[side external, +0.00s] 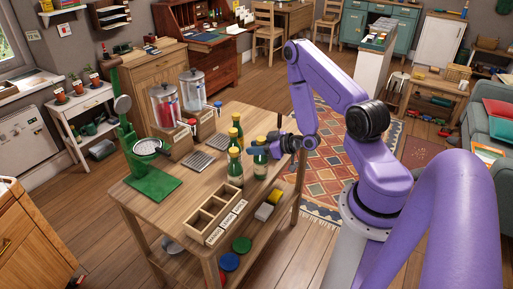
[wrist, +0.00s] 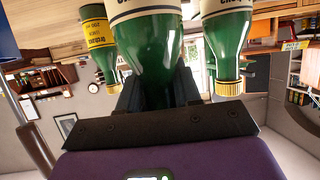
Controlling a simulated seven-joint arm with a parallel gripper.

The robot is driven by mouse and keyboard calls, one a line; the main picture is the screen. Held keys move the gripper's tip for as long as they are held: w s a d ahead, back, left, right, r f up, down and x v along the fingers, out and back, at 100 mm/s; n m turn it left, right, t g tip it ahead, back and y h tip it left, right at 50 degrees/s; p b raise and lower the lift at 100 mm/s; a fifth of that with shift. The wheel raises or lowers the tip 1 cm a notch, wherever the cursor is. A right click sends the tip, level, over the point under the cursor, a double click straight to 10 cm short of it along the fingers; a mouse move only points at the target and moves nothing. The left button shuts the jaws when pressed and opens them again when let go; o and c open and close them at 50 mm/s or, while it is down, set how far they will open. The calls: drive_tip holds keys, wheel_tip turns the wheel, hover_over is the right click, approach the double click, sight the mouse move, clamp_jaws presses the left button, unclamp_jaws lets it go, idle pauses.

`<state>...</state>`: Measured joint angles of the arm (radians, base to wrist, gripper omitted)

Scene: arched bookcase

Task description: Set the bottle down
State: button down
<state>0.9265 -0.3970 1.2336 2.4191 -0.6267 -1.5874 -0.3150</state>
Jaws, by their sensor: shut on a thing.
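A green bottle (side external: 260,161) with a pale label is at the right side of the wooden table (side external: 150,209). My gripper (side external: 268,146) comes in from the right and is shut on its upper part. In the wrist view, which looks upside down, this bottle (wrist: 150,62) fills the middle between the dark fingers (wrist: 155,92). The bottle looks upright. I cannot tell whether its base touches the table. Two similar bottles stand close on its left in the side view, a front one (side external: 235,168) and a back one (side external: 237,131).
A wooden compartment box (side external: 207,222) with label cards stands at the table's front edge. Two drink dispensers (side external: 166,106) stand at the back. A green tray (side external: 153,184) and a green stand (side external: 128,138) are on the left. Grey mats (side external: 196,162) lie mid-table.

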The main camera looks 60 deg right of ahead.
drive_tip(key=shift+f, duration=0.2)
drive_tip(key=c, duration=0.8)
unclamp_jaws()
drive_tip(key=shift+r, duration=0.1)
drive_tip(key=shift+s+d+r, duration=0.1)
drive_tip(key=shift+s+r, duration=0.05)
drive_tip(key=shift+s, duration=0.05)
drive_tip(key=shift+v, duration=2.5)
